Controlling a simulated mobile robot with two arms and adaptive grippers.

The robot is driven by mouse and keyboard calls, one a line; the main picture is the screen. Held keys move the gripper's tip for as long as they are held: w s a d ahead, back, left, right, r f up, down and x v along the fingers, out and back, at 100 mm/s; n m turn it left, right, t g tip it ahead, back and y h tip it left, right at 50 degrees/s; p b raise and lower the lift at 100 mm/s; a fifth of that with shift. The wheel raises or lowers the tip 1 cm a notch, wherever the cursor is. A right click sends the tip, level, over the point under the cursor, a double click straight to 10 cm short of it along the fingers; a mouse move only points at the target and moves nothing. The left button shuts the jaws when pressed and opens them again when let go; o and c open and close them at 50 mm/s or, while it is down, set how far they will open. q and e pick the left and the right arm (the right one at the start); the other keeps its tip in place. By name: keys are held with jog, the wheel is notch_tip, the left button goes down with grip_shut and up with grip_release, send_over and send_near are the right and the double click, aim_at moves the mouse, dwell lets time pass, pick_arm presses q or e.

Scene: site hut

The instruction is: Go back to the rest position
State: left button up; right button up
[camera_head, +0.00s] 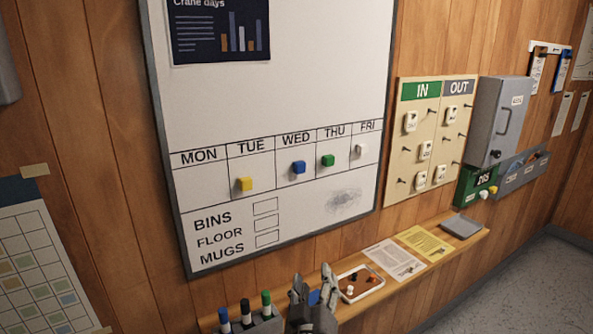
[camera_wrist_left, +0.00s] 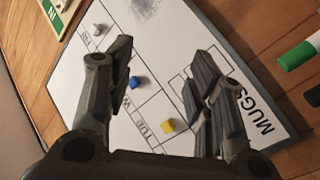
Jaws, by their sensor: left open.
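My left gripper (camera_head: 314,287) is at the bottom centre of the head view, in front of the shelf and below the whiteboard. Its fingers are apart in the left wrist view (camera_wrist_left: 160,72), with only the whiteboard behind the gap, so it is open and empty. My right gripper is in neither view. The whiteboard (camera_head: 270,95) carries a yellow magnet (camera_head: 244,184) under TUE, a blue magnet (camera_head: 298,167) under WED, a green magnet (camera_head: 327,160) under THU and a white magnet (camera_head: 361,150) under FRI.
The shelf (camera_head: 349,313) below the board holds markers (camera_head: 245,312), a small tray (camera_head: 345,276) with small pieces, papers (camera_head: 395,259) and a grey tray (camera_head: 461,226). An IN/OUT board (camera_head: 435,103) and a grey cabinet (camera_head: 497,120) are at right. Floor (camera_head: 510,285) is clear at lower right.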

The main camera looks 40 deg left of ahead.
pick_arm(q)
jog(key=s+d+f+m+g+h+b, duration=0.1)
jog(key=s+d+f+m+h, duration=0.3)
jog(key=f, duration=1.1)
jog(key=s+d+f+m+g+h+b, duration=0.1)
jog(key=d+f+m+h, duration=0.3)
jog(key=f, duration=1)
jog(key=s+d+f+m+g+h, duration=0.15)
jog(key=f+m, duration=0.45)
jog(key=f, duration=0.9)
jog(key=s+f+g+h, duration=0.1)
jog(key=s+f+g, duration=0.4)
jog(key=s+f, duration=0.9)
jog(key=s+a+f+g, duration=0.1)
jog(key=s+f+g, duration=0.2)
jog(key=s, duration=0.7)
jog(key=s+a+f+m+g+y+b, duration=0.1)
jog(key=s+a+f+g, duration=0.1)
jog(key=s+f, duration=0.4)
jog(key=s+g, duration=0.1)
jog(key=s, duration=0.3)
jog(key=shift+s+f, duration=0.2)
jog(key=shift+s, duration=0.2)
jog(key=shift+w, duration=0.1)
